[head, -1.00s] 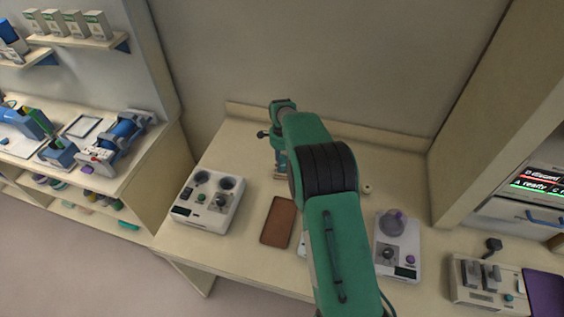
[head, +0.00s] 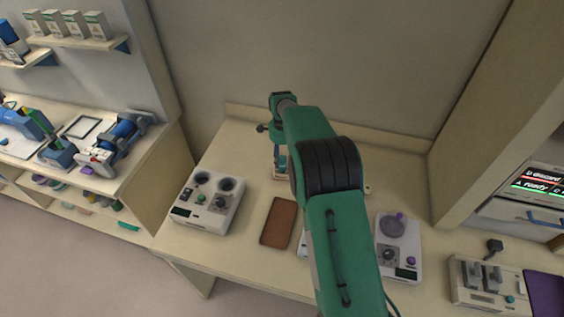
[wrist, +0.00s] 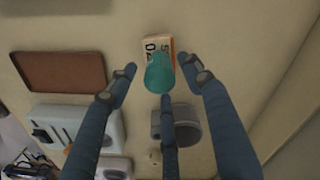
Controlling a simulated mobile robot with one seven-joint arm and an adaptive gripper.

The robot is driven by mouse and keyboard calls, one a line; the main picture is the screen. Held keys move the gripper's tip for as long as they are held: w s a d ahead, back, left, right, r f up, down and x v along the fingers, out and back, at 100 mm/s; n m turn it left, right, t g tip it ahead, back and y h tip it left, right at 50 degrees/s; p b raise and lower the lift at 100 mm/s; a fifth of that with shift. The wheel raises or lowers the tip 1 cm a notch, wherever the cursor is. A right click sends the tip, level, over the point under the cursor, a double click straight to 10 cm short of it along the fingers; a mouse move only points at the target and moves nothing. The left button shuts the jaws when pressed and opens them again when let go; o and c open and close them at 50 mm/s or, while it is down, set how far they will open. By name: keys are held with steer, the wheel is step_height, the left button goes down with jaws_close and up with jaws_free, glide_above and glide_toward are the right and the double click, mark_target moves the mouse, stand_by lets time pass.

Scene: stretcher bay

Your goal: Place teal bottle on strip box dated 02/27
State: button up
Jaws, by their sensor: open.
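The teal bottle (wrist: 160,73) is in the wrist view, seen from above between my fingertips. It overlaps the near part of a strip box (wrist: 157,44) with an orange band. Printed characters starting with 0 show on the box, but the bottle covers the rest of the date. The bottle seems to stand on the box, though contact is hidden. My gripper (wrist: 160,75) is open, with gaps between the side fingers and the bottle. In the head view my gripper (head: 279,150) is at the back of the counter, partly hidden by my arm.
A brown tray (head: 278,222) lies in front of the gripper. A white device with two round wells (head: 206,200) is to its left. A scale-like device (head: 398,245) is to the right of my arm. The back wall (head: 350,60) is close behind.

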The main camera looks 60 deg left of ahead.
step_height(320, 180, up, 9)
steer(key=shift+f+b, duration=0.2)
steer(key=shift+b, duration=0.3)
stand_by(0.4)
stand_by(0.4)
